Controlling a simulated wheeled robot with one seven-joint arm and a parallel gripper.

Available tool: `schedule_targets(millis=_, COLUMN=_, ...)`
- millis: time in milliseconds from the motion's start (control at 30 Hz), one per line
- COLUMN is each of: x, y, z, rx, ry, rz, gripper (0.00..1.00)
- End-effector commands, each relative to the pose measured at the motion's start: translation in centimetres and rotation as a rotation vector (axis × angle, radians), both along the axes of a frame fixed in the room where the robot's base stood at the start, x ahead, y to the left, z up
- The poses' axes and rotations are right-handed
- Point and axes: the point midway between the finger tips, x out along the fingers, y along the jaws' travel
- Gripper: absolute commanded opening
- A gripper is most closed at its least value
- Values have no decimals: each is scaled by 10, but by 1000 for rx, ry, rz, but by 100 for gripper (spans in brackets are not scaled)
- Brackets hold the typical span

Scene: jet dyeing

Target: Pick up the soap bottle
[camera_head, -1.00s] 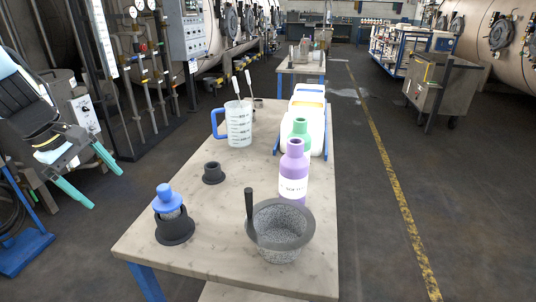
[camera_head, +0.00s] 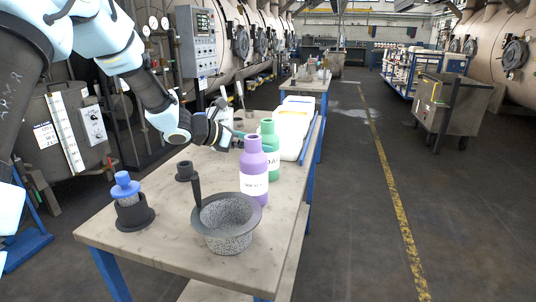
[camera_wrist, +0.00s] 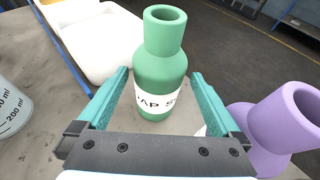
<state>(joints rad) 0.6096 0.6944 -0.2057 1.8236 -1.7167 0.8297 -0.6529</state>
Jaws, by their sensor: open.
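The soap bottle (camera_head: 272,147) is green with a white label and stands upright on the table, just behind the purple bottle (camera_head: 253,165). In the wrist view the soap bottle (camera_wrist: 161,70) is between the two teal fingers, and its label partly reads "AP S". My gripper (camera_head: 238,139) is at the bottle's left side in the head view. It is open, with a finger on either side of the bottle in the wrist view (camera_wrist: 160,76). I cannot tell whether either finger touches it. The purple bottle (camera_wrist: 268,135) is close beside the right finger.
A blue-topped item (camera_head: 126,186) in a black holder is at front left. White tubs (camera_head: 292,128) stand behind the bottles. A measuring jug (camera_wrist: 12,108) is at the wrist view's left.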

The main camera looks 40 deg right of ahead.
Motion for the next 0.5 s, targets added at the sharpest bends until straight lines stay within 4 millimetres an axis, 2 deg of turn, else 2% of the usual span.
schedule_targets(millis=100, x=0, y=1, z=-19, rx=3, ry=1, rz=1, gripper=100)
schedule_targets(millis=367, x=-4, y=-17, z=-24, rx=0, ry=-3, rz=-1, gripper=100)
schedule_targets(millis=500, x=-9, y=-37, z=-32, rx=2, ry=-1, rz=-3, gripper=100)
